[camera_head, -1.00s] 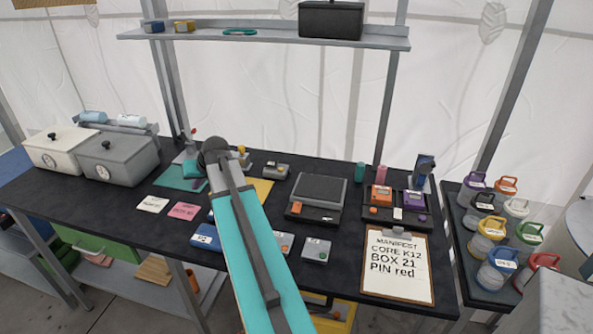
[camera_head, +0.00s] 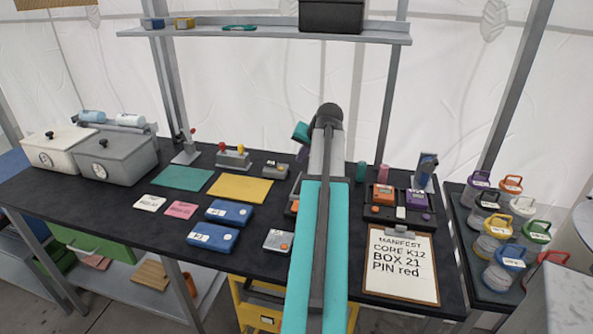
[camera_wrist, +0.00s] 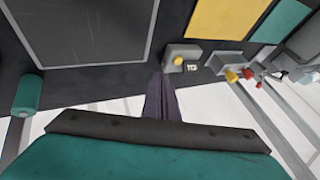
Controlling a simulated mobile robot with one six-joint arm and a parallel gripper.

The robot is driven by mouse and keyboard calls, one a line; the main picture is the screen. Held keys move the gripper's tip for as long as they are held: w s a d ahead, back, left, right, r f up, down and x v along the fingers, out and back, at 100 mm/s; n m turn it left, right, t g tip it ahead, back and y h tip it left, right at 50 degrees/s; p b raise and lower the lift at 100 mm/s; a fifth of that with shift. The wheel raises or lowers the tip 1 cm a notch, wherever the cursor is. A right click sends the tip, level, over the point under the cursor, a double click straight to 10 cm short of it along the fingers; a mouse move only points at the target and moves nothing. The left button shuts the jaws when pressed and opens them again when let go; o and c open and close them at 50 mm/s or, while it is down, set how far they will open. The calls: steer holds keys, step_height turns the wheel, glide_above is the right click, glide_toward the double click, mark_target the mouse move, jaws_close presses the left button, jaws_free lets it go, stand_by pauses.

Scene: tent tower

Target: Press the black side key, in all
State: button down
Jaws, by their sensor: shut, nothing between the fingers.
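My gripper (camera_wrist: 162,98) is shut and empty in the wrist view. Its dark fingers point toward the bench, between a dark flat plate (camera_wrist: 85,28) and a small grey box (camera_wrist: 183,52). The same box (camera_head: 275,169) stands left of my arm in the head view. The plate's device is mostly hidden behind my arm there. I cannot make out for sure which part is the black side key. No contact by the fingertips is visible.
A teal cylinder (camera_wrist: 28,95) stands near the plate. A lever box (camera_head: 233,157), a yellow mat (camera_head: 240,188) and blue boxes (camera_head: 212,236) lie to the left. A tray (camera_head: 376,215) with orange and purple units and a manifest clipboard (camera_head: 401,264) are to the right.

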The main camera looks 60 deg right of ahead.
mark_target(289, 171)
steer(key=shift+s+d+r, duration=0.1)
steer(key=shift+s+d, duration=0.25)
steer(key=shift+s, duration=0.15)
steer(key=shift+w+a, duration=0.1)
steer(key=shift+w, duration=0.05)
steer(key=shift+p+x, duration=1)
steer(key=shift+x, duration=4.05)
